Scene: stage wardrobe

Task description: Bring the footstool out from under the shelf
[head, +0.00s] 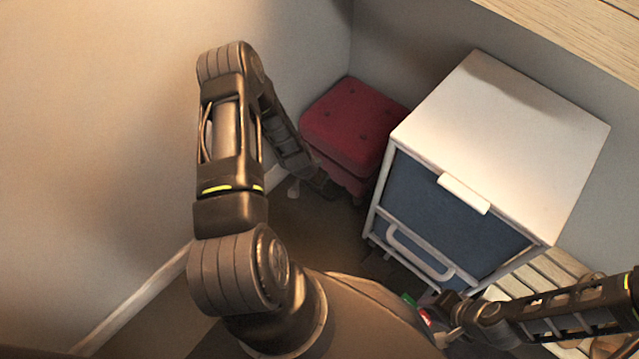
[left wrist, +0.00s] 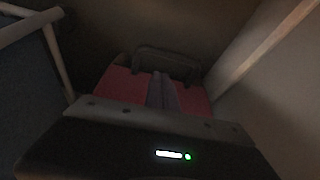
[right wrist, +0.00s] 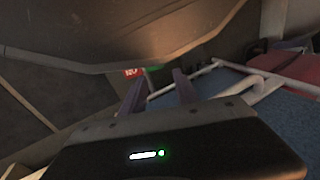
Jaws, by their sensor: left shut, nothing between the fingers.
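The footstool (head: 352,125) has a red tufted cushion and stands in the corner, beside the white cabinet. Its red also shows in the left wrist view (left wrist: 193,101), on both sides of my fingers, with its lower parts in shadow. My left gripper (left wrist: 160,76) is shut and empty, pointing at the footstool; I cannot tell whether it touches. My right gripper (right wrist: 158,76) is open and empty in front of the cabinet, far from the footstool. A pale wooden board (head: 590,35), perhaps the shelf, crosses the upper right of the head view.
The white cabinet (head: 500,120) with blue drawer fronts and white handles stands right of the footstool. A wall (head: 120,130) with a white baseboard closes the left side. A slatted wooden piece (head: 548,280) lies at lower right. Small red and green items (right wrist: 132,71) lie near my right gripper.

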